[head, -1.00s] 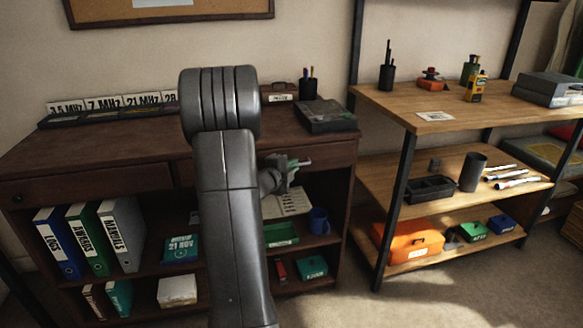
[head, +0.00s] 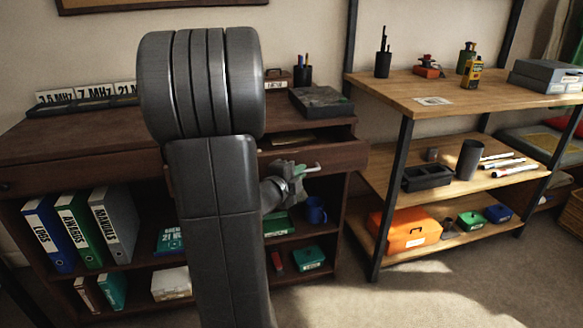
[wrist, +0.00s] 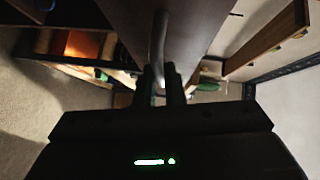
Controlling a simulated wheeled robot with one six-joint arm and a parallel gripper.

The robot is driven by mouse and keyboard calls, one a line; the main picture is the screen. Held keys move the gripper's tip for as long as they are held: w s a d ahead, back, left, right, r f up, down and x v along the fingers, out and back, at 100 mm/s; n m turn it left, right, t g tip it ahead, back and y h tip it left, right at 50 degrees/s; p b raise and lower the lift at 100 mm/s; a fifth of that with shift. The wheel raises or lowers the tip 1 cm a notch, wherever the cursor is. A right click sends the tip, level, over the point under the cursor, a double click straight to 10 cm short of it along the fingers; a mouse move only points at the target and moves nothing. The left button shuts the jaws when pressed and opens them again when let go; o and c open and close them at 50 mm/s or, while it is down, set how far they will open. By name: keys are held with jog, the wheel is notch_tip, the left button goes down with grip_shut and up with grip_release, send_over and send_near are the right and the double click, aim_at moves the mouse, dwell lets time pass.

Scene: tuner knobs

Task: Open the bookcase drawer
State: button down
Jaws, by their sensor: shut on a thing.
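The dark wood bookcase (head: 100,146) stands against the wall. Its right drawer (head: 338,157) is partly out, and its front sits forward of the frame. A pale item shows inside behind the front. My gripper (head: 298,172) is at the drawer front, shut on the drawer handle (head: 313,168). In the wrist view, the handle (wrist: 157,45) is a curved bar running between my fingers (wrist: 161,85), with the drawer front (wrist: 195,40) beside it. My arm hides the drawer's left part in the head view.
Binders (head: 82,230) and a blue mug (head: 314,210) stand on the bookcase shelves below. A black box (head: 320,101) sits on top. A wooden shelf unit (head: 440,104) stands close on the right. Bare carpet (head: 430,290) lies in front.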

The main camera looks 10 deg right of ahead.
jog(key=s+b, duration=0.1)
jog(key=s, duration=1.2)
jog(key=shift+s+d+b, duration=0.2)
jog(key=shift+d+b, duration=0.05)
jog(key=shift+b, duration=0.05)
jog(key=c, duration=1.5)
grip_release()
jog(key=shift+p+v, duration=2)
jog(key=shift+v, duration=4.9)
